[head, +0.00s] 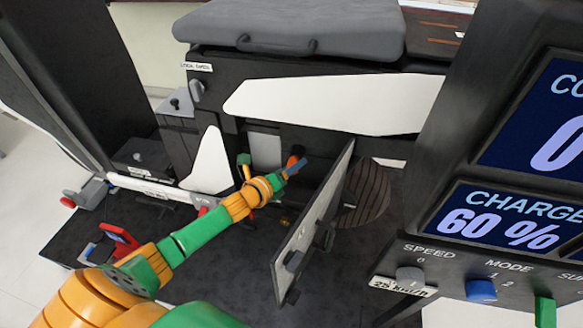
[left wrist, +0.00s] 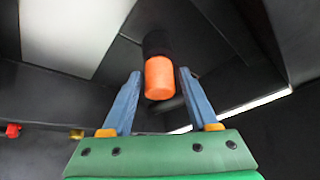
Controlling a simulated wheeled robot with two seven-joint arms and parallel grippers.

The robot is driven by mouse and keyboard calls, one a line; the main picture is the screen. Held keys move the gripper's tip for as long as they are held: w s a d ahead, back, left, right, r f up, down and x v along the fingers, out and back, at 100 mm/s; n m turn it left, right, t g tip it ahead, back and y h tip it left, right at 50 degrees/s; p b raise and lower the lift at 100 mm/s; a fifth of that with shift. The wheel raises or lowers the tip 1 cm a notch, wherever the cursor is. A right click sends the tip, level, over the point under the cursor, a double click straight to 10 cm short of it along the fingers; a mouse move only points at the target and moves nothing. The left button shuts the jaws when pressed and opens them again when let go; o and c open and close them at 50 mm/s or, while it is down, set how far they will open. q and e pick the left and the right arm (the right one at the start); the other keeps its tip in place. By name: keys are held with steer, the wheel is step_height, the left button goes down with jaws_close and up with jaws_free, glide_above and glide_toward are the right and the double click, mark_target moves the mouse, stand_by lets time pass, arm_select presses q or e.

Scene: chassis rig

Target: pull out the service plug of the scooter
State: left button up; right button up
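The service plug (left wrist: 159,78) has an orange end and a black body. In the left wrist view it sits between the two blue fingers of my left gripper (left wrist: 155,88), which stand open with a gap on each side. In the head view the plug (head: 293,160) shows as a small orange spot inside the scooter's open bay, at the tip of my left gripper (head: 290,170). The scooter (head: 330,103) is dark with white panels. My right gripper is not in view.
An open cover panel (head: 313,225) hangs just right of my left gripper. A console with screens (head: 510,220) and knobs fills the right side. A red-handled item (head: 120,236) stands at the lower left. In the left wrist view a red knob (left wrist: 13,130) shows at the left.

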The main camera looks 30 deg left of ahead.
arm_select(q)
jaws_close()
steer(key=shift+s+d+f+p, duration=0.1)
steer(key=shift+s+d+p, duration=0.2)
steer(key=shift+s, duration=0.5)
steer(key=shift+s+d+f+p, duration=0.1)
steer(key=shift+s+p, duration=0.35)
steer(key=shift+s, duration=0.35)
steer(key=shift+s+d+f+p, duration=0.1)
steer(key=shift+s+d+p, duration=0.2)
steer(key=shift+s, duration=0.5)
steer(key=shift+a, duration=0.1)
steer(key=shift+s+d+f+p, duration=0.1)
steer(key=shift+s+d+p, duration=0.15)
steer(key=shift+s, duration=0.55)
steer(key=shift+s+d+f+p, duration=0.1)
steer(key=shift+s+d+p, duration=0.1)
steer(key=shift+s, duration=0.6)
steer(key=shift+s+d+f+p, duration=0.15)
steer(key=shift+s+p, duration=0.1)
steer(key=shift+s, duration=0.55)
